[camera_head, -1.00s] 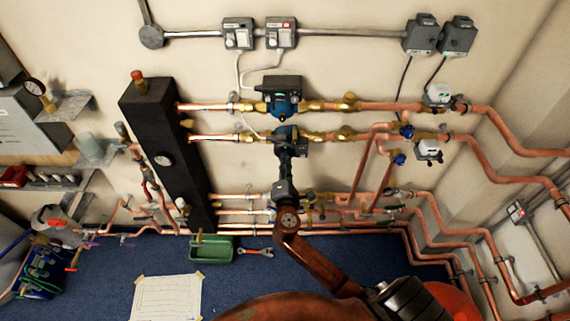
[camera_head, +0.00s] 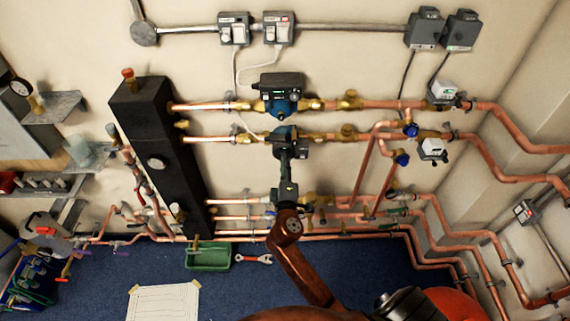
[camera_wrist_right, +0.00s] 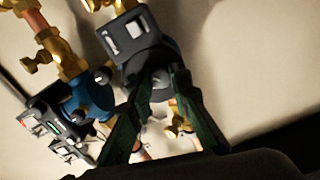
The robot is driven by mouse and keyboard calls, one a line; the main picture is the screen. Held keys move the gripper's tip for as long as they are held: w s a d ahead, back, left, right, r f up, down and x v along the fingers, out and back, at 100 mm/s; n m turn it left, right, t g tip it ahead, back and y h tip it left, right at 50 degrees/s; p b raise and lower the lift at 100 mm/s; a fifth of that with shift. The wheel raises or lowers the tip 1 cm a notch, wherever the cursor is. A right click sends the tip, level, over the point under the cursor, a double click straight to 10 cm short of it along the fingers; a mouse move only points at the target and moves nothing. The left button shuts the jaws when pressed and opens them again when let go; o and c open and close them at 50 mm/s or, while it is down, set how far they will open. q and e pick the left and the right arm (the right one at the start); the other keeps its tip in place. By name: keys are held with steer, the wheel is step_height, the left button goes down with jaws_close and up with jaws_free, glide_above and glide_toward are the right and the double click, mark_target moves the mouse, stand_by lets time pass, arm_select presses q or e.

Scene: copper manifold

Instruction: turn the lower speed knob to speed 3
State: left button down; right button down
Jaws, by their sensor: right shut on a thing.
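The lower pump (camera_head: 283,131) sits on the lower copper pipe line, mostly behind my right gripper. My right gripper (camera_head: 285,152) reaches up to the front of this pump. In the right wrist view its two dark green fingers (camera_wrist_right: 160,82) close in on the small lower speed knob (camera_wrist_right: 160,79) at the pump's round grey face. The knob is partly hidden between the fingertips, and its setting cannot be read. The upper pump (camera_head: 281,105), with a blue body and dark control box, stands just above. My left gripper is not in view.
Copper pipes (camera_head: 370,105) with brass valves run closely above, beside and below the gripper. A black vertical header (camera_head: 155,150) stands to the left. A green tray (camera_head: 208,264), a red wrench (camera_head: 252,259) and a paper sheet (camera_head: 163,303) lie on the blue floor.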

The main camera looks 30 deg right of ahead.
steer(key=shift+f, duration=0.15)
steer(key=c, duration=1.8)
jaws_free()
steer(key=shift+o, duration=0.2)
steer(key=v, duration=0.7)
steer(key=shift+s+a, duration=0.15)
steer(key=shift+s, duration=0.15)
